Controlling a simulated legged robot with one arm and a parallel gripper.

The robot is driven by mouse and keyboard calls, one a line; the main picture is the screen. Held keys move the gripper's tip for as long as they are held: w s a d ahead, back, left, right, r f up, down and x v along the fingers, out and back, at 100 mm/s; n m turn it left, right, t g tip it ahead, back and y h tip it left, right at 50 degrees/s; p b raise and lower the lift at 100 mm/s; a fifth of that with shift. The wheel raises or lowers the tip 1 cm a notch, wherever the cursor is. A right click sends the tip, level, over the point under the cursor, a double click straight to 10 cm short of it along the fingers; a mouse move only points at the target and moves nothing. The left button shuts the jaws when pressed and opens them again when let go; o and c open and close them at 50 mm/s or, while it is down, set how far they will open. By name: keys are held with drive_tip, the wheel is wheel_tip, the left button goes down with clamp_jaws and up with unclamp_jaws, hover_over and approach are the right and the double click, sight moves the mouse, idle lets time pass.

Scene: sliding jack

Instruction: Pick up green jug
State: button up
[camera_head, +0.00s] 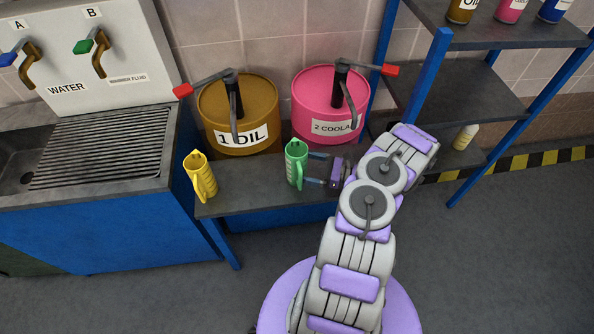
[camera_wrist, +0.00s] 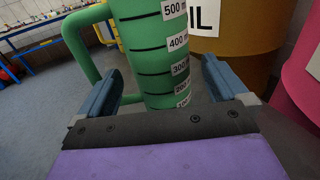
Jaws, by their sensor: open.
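The green jug (camera_head: 296,163) stands upright on the low grey bench in front of the drums in the head view. In the wrist view the green jug (camera_wrist: 150,48) fills the upper middle, with black level lines and white labels. Its handle is on the left there. My gripper (camera_head: 316,169) is open just right of the jug in the head view. In the wrist view the two blue fingers of my gripper (camera_wrist: 162,85) lie on either side of the jug's lower body, with the jug at least partly between them. Whether they touch it cannot be told.
A yellow jug (camera_head: 200,177) stands at the bench's left end. Behind are a brown oil drum (camera_head: 240,112) and a pink coolant drum (camera_head: 327,105) with red-handled pumps. A sink counter (camera_head: 90,155) is left; a blue-framed shelf (camera_head: 455,90) is right.

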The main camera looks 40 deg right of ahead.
sight(293, 163)
drive_tip(key=shift+w+a, duration=0.15)
drive_tip(key=shift+w, duration=0.25)
drive_tip(key=x, duration=0.1)
drive_tip(key=b+x, duration=0.1)
drive_tip(key=x, duration=0.1)
drive_tip(key=b+x, duration=0.1)
drive_tip(key=x, duration=0.1)
drive_tip(key=shift+a+r, duration=0.25)
drive_tip(key=shift+r, duration=0.05)
drive_tip(key=shift+d, duration=0.1)
drive_tip(key=shift+d, duration=0.1)
drive_tip(key=shift+c, duration=1.3)
drive_tip(key=c, duration=0.8)
drive_tip(key=shift+r, duration=0.15)
